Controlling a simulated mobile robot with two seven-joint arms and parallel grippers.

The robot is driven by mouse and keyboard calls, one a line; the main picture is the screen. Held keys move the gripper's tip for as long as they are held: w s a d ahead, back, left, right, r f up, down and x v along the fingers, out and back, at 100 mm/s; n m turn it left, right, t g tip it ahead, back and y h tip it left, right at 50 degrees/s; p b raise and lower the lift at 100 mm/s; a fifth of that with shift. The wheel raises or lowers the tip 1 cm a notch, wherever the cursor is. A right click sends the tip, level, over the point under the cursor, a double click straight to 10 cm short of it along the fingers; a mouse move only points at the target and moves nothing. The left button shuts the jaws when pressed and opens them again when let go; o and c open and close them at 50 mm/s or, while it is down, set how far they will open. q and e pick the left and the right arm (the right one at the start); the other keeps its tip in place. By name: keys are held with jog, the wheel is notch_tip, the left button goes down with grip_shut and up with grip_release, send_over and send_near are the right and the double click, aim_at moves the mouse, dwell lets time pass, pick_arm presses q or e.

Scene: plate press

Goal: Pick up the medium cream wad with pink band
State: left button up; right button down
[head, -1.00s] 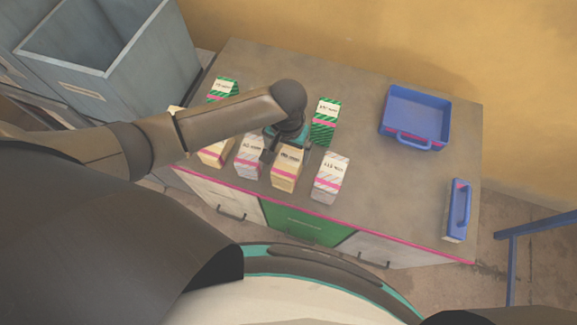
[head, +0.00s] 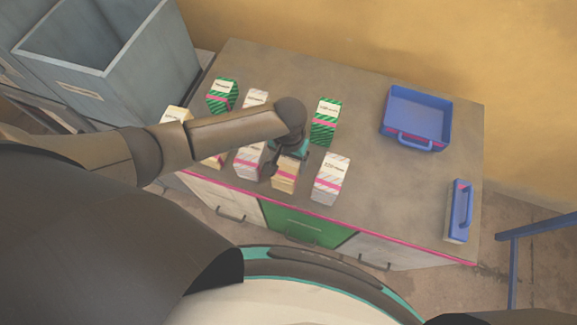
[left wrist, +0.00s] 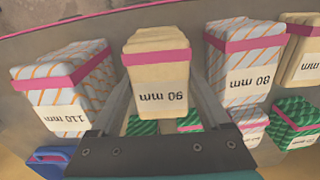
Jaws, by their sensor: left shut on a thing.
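A cream wad with a pink band, labelled 90 mm, stands in the front row on the cabinet top; in the head view its front side (head: 284,182) shows below my left gripper. In the left wrist view this cream wad (left wrist: 157,62) is upright between the two fingers. My left gripper (head: 281,163) is over it, shut on its sides; the fingers also show in the left wrist view (left wrist: 165,88). The gripper hides most of its top in the head view. My right gripper is out of view.
A white striped wad (head: 249,162) stands close on the left and another (head: 331,180) on the right. Green wads (head: 324,122) and other wads stand behind. A blue tray (head: 383,125) and a blue handled block (head: 459,212) are at the right, with bare worktop between.

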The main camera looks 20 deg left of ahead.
pick_arm(q)
jog(key=c, duration=0.6)
jog(key=shift+r, duration=0.1)
